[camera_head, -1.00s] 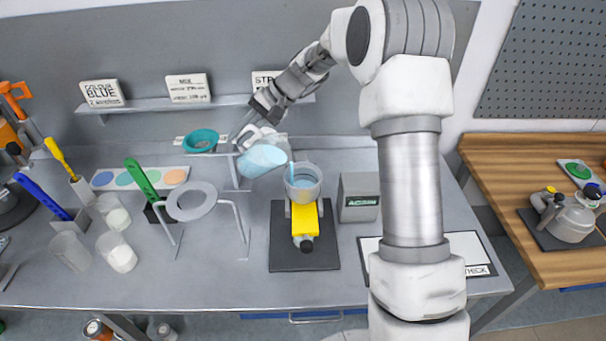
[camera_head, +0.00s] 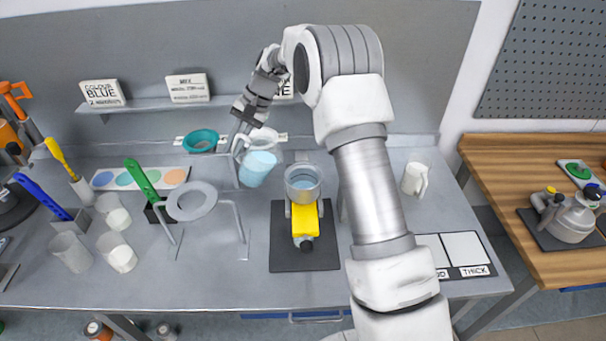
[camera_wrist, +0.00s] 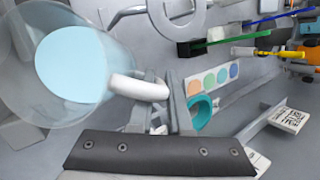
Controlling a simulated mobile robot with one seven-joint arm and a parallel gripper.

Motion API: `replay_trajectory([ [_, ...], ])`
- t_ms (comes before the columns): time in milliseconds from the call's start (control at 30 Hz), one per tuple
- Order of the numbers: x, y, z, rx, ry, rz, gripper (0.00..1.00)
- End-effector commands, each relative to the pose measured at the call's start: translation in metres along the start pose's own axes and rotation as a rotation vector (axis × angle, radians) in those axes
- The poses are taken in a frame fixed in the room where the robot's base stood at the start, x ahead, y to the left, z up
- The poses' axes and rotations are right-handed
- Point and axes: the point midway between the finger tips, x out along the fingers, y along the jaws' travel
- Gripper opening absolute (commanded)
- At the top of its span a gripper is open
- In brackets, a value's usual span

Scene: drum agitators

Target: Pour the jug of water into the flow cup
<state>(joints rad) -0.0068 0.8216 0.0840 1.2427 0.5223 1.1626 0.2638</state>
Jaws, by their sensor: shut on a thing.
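My gripper (camera_head: 240,148) is shut on the handle of a clear jug (camera_head: 257,170) holding pale blue water. The jug hangs above the bench, left of and apart from a clear pot. In the wrist view the jug (camera_wrist: 70,66) fills the left side, its white handle between my fingers (camera_wrist: 165,98). The clear pot (camera_head: 303,183) stands on a yellow-topped device (camera_head: 305,219) and holds some pale blue liquid. A teal cup (camera_head: 201,141) sits at the back, left of the jug. I cannot tell for certain which vessel is the flow cup.
A grey ring stand (camera_head: 191,201) stands left of the pot. White cups (camera_head: 117,252) and upright coloured tools (camera_head: 143,184) are at the left. A white mug (camera_head: 415,179) stands right of my arm. The front middle of the bench (camera_head: 215,285) is clear.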

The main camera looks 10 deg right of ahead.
Motion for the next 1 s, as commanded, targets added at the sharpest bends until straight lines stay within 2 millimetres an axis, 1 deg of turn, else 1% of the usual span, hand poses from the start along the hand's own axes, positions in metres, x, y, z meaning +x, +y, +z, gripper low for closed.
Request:
replay_trajectory([
  [167, 0.004, -0.001, -0.002, 0.009, -0.004, 0.024, 0.00],
  [600, 0.032, -0.003, -0.013, 0.077, -0.038, 0.192, 0.00],
  [1000, 0.051, -0.001, -0.021, 0.130, -0.064, 0.315, 0.00],
])
